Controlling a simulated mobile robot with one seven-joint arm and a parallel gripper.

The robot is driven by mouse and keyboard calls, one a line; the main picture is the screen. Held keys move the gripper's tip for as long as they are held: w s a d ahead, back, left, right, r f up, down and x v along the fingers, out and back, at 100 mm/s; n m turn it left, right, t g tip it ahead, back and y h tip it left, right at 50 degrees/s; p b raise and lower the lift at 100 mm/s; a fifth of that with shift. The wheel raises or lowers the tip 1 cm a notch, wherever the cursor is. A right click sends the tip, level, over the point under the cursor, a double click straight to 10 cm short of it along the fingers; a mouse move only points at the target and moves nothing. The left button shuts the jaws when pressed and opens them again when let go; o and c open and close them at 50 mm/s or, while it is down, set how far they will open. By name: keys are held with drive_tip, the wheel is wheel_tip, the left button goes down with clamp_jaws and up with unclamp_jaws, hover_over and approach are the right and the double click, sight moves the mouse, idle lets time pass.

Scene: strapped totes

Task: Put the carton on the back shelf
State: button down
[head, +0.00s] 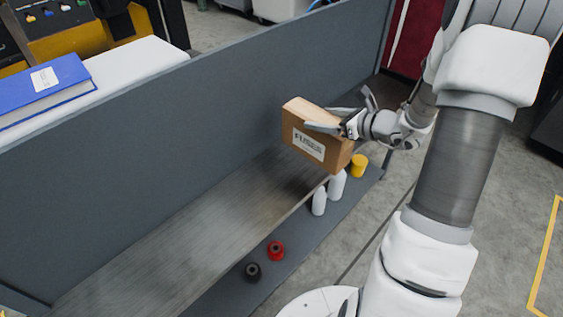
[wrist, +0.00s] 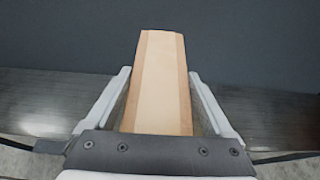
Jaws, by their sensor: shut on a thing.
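The carton (head: 308,146) is a brown cardboard box with a white printed label on its side. My gripper (head: 333,125) is shut on it and holds it in the air, slightly tilted, over the far right part of the grey shelf surface (head: 190,230). In the wrist view the carton (wrist: 160,75) lies between the two pale fingers of my gripper (wrist: 160,95), its far end toward a dark grey upright panel. The carton appears apart from the surface below, with a dark shadow under it. Its underside is hidden.
A tall grey panel (head: 150,150) stands behind the surface. A blue binder (head: 45,85) lies on a white top beyond the panel. The surface's left part is clear.

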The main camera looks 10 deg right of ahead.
drive_tip(key=shift+w+a, duration=0.3)
drive_tip(key=shift+a, duration=0.05)
drive_tip(key=w+a+f+b, duration=0.1)
drive_tip(key=a+f+b, duration=0.4)
drive_tip(key=a+f, duration=0.5)
drive_tip(key=shift+a+f, duration=0.3)
drive_tip(key=shift+a, duration=0.2)
drive_tip(key=shift+f, duration=0.2)
unclamp_jaws()
drive_tip(key=shift+s, duration=0.1)
